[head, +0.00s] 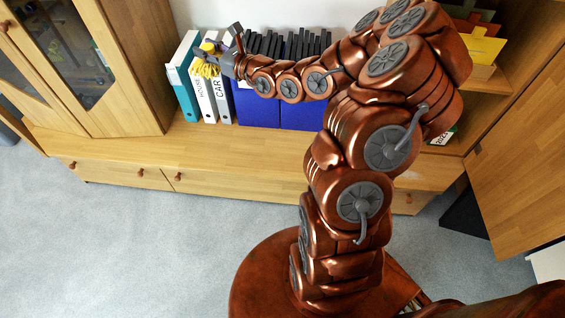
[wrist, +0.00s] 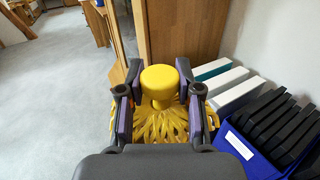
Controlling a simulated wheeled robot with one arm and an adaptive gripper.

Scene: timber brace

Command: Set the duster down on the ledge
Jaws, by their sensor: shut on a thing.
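The yellow duster (wrist: 160,84) has a round knob on top and a spread of yellow strands below. My gripper (wrist: 160,95) is shut on it, with one finger on each side of the knob. In the head view the duster (head: 205,70) shows small at the end of my arm, overlapping the upright binders; my gripper (head: 220,58) partly hides it. The wooden ledge (head: 235,152) runs along the top of the low drawers, below the duster in the picture. I cannot tell the exact height of the duster above it.
Teal and white binders (head: 183,78) stand beside blue holders (head: 258,108) with black files. A glass-fronted cabinet (head: 150,105) bounds the ledge on the left. The ledge in front of the binders is bare. Open shelves (head: 484,72) hold papers at the right.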

